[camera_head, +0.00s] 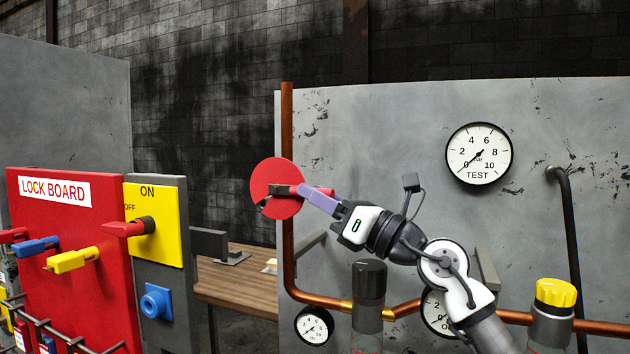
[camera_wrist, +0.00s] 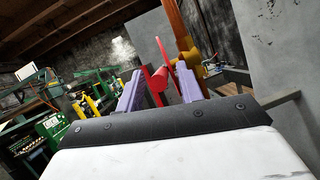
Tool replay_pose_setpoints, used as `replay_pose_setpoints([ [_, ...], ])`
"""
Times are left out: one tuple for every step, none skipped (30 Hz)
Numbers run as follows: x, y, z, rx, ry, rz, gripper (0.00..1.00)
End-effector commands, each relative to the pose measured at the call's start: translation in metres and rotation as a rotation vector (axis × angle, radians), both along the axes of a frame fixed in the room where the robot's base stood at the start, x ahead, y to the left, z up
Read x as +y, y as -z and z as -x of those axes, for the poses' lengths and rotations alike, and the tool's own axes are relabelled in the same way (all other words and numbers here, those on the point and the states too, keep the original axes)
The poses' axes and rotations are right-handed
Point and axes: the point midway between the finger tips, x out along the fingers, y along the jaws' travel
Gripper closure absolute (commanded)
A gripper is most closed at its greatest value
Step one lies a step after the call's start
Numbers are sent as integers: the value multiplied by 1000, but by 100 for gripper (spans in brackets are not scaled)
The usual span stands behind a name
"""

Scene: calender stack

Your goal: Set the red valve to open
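The red valve is a round red disc (camera_head: 277,178) with a red lever that lies about level across it, mounted at the copper pipe on the grey panel. In the wrist view the red lever (camera_wrist: 158,82) shows between my finger pads, with the thin disc edge-on beyond it. My gripper (camera_head: 293,192) reaches in from the right, in front of the disc. Its two purple fingers (camera_wrist: 160,88) stand apart on either side of the lever. Part of the lever is hidden behind the fingers in the head view. I cannot tell whether either finger touches it.
The red lock board (camera_head: 70,222) with coloured levers stands at left, next to a yellow ON/OFF switch panel (camera_head: 160,228). A wooden table (camera_head: 238,288) is behind. The test gauge (camera_head: 479,154) and a yellow-capped valve (camera_head: 555,292) are to the right.

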Motion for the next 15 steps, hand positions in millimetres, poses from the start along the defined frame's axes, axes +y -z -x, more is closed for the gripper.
replay_pose_setpoints([
  [4, -4, -3, 1, 0, 2, 63],
  [6, -4, -4, 1, 0, 2, 63],
  [8, -4, -5, 0, 0, 2, 63],
  [9, -5, -5, 0, 0, 1, 63],
  [10, -5, -6, 0, 0, 1, 63],
  [10, -5, -6, -1, 0, 0, 63],
  [10, -5, -7, -1, 0, 0, 63],
  [10, -5, -7, 0, 1, 0, 63],
  [10, -4, -7, 0, 1, 0, 63],
  [10, -4, -7, 0, 1, 0, 63],
  [10, -4, -7, 0, 1, 0, 63],
  [10, -4, -7, 0, 1, 0, 63],
  [10, -4, -6, -1, 0, 0, 63],
  [10, -4, -6, -1, 0, 0, 66],
  [10, -4, -6, -1, 0, 0, 71],
])
